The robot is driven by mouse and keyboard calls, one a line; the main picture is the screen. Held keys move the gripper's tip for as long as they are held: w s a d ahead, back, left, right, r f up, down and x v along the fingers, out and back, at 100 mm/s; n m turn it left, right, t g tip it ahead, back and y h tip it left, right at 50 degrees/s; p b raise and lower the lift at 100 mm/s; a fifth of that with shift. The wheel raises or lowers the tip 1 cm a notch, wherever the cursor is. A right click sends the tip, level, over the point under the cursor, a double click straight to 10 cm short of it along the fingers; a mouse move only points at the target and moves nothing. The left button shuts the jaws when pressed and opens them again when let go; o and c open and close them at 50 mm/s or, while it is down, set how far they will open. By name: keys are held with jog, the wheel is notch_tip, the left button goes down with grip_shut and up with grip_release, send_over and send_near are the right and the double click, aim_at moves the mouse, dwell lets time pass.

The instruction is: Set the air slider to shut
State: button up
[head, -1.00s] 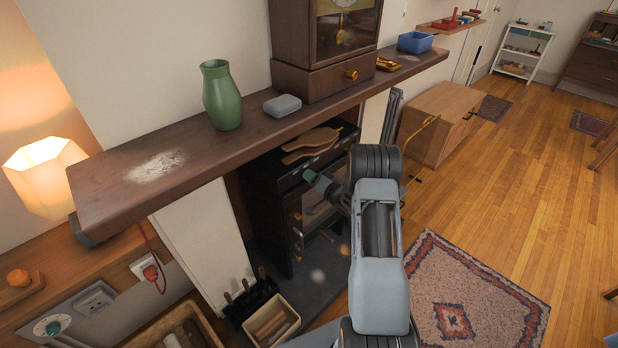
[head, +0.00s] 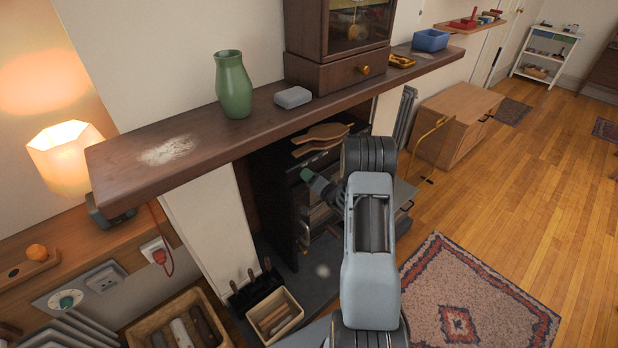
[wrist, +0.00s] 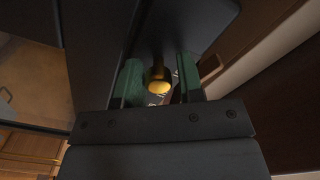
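The black stove (head: 273,196) stands under the mantel shelf in the head view, partly hidden by my arm. In the wrist view a round brass knob (wrist: 158,82) sits between the two green fingers of my gripper (wrist: 159,80), against a dark surface. I see narrow gaps between the knob and the fingers, so the gripper looks open around it. In the head view the green tip of my gripper (head: 307,175) is close to the upper front of the stove. The slider's track and its marks are not readable.
The mantel shelf (head: 205,142) with a green vase (head: 233,85), a grey box (head: 292,97) and a clock (head: 345,45) juts out above the stove. A small bin (head: 274,315) and a log crate (head: 150,324) stand below. Open floor and a patterned rug (head: 470,290) lie to the right.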

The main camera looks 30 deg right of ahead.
jog(key=shift+s, duration=0.1)
jog(key=b+v, duration=0.1)
jog(key=v, duration=1.2)
jog(key=shift+s, duration=0.3)
jog(key=shift+d, duration=0.1)
